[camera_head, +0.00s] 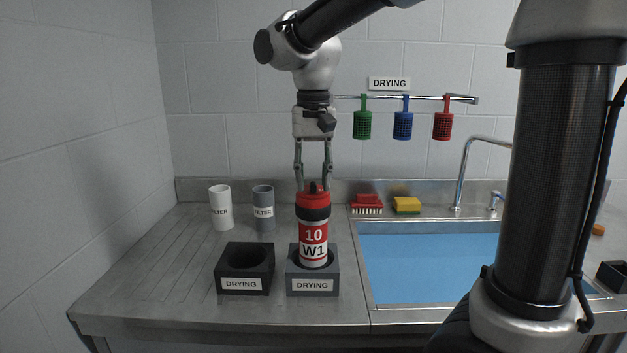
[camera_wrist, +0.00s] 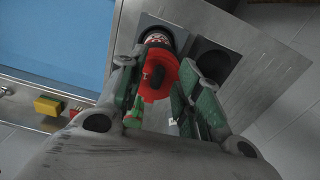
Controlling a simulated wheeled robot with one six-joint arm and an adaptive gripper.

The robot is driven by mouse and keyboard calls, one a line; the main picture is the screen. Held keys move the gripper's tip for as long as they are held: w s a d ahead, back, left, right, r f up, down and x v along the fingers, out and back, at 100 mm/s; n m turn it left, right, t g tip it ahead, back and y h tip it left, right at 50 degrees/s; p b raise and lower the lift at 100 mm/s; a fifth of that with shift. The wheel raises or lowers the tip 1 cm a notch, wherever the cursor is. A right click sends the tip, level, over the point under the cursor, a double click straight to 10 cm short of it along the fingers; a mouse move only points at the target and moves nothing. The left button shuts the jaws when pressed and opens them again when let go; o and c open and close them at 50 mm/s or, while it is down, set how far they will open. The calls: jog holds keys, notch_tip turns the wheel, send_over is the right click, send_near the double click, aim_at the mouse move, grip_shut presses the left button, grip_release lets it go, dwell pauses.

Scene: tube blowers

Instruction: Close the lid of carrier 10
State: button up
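Carrier 10 (camera_head: 313,240), a cylinder with a red "10 W1" label, a black band and a red top, stands upright in the right, grey drying holder (camera_head: 312,285). Its red lid (camera_wrist: 160,87) shows in the wrist view with a dark knob, beside the carrier's round end (camera_wrist: 160,40). The lid looks swung off the opening, but its exact angle is hard to tell. My gripper (camera_head: 313,186) points down at the carrier's top. Its two fingers are apart, one on each side of the lid; I cannot tell whether they touch it.
An empty black drying holder (camera_head: 244,272) stands left of the carrier. A white filter (camera_head: 220,207) and a grey filter (camera_head: 263,208) stand behind. The blue sink (camera_head: 430,262) lies right; a red brush (camera_head: 367,203) and yellow sponge (camera_head: 407,205) sit behind it. Baskets hang from a rail (camera_head: 425,97).

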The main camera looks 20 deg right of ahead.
aim_at(320, 194)
notch_tip(320, 194, up, 11)
dwell(0.3)
jog(key=f+n, duration=0.3)
jog(key=f, duration=0.1)
jog(key=shift+w+a+t, duration=0.2)
jog(key=shift+w+t, duration=0.2)
jog(key=shift+s+d+f+n, duration=0.35)
jog(key=shift+d+f, duration=0.1)
jog(key=shift+f, duration=0.15)
jog(key=shift+s+d+f+n, duration=0.25)
jog(key=shift+s+d+f, duration=0.15)
jog(key=shift+f, duration=0.15)
jog(key=s+d+f+t, duration=0.1)
jog(key=s+d+f, duration=0.3)
jog(key=s+d, duration=0.4)
jog(key=s+d+f+m+t, duration=0.1)
jog(key=s+d+f+t, duration=0.1)
jog(key=s+d+f, duration=0.2)
jog(key=s+d, duration=0.3)
jog(key=s, duration=0.2)
jog(key=shift+d+f+t, duration=0.3)
jog(key=shift+d+f, duration=0.05)
